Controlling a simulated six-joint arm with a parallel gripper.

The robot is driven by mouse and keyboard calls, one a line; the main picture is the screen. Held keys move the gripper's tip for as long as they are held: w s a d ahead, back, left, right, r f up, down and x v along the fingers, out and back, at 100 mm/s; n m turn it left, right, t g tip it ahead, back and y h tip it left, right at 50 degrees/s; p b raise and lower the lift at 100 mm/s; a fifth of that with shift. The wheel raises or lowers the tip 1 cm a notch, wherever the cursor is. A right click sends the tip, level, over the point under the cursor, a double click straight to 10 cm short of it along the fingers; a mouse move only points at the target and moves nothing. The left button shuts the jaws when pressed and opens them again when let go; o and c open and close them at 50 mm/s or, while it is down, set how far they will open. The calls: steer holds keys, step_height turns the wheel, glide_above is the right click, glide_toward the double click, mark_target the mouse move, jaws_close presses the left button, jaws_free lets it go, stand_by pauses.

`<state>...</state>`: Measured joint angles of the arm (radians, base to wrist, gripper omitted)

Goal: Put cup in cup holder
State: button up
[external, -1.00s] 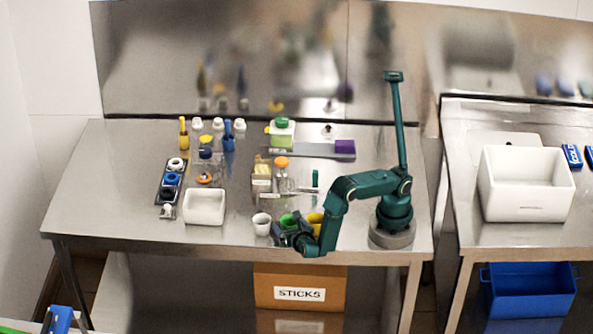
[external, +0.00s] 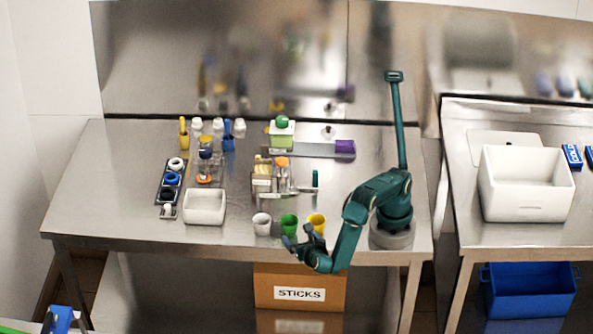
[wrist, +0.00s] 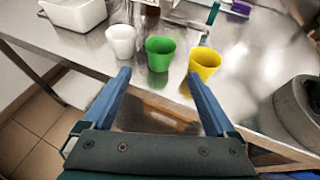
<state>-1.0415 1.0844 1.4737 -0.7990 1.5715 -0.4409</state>
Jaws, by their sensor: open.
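A white cup (external: 262,224), a green cup (external: 289,225) and a yellow cup (external: 316,222) stand upright in a row near the table's front edge. In the wrist view, the white cup (wrist: 121,41), green cup (wrist: 160,53) and yellow cup (wrist: 204,64) all show. My gripper (external: 297,236) is open and empty at the front edge. In the wrist view its blue fingers (wrist: 159,76) point toward the row, with the green cup beyond the gap between them and the yellow cup near the right fingertip. I cannot tell which object is the cup holder.
A white bin (external: 204,207) stands left of the cups. Behind them is a cluttered metal stand (external: 290,190) with an orange-topped item. A dark rack (external: 169,187) with round items stands farther left. The left part of the table is bare. A STICKS box (external: 299,280) sits below.

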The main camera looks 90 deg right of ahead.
steer(key=d+r+m+g+y, duration=0.1)
steer(key=d+r+m+y, duration=0.1)
steer(key=d+m, duration=0.1)
steer(key=s+d+r+m+g+y, duration=0.1)
steer(key=d+r+m+g, duration=0.1)
steer(key=d, duration=0.1)
steer(key=s+d+r+m+g+y, duration=0.1)
steer(key=d+r+m+y, duration=0.1)
steer(key=d+r+m, duration=0.1)
steer(key=shift+s+m+g+y, duration=0.25)
steer(key=shift+m+g+y, duration=0.05)
steer(key=s+d+r+m+t+y, duration=0.4)
steer(key=s+d+m+y, duration=0.2)
steer(key=s+m, duration=0.3)
steer(key=m+y, duration=0.1)
steer(key=m, duration=0.2)
steer(key=shift+d+m+t, duration=0.15)
steer(key=shift+m+t, duration=0.15)
steer(key=shift+t, duration=0.1)
steer(key=shift+s+m, duration=0.1)
steer(key=shift+m, duration=0.2)
steer(key=shift+c, duration=0.6)
steer(key=shift+t, duration=0.3)
steer(key=c, duration=0.7)
steer(key=shift+o, duration=0.2)
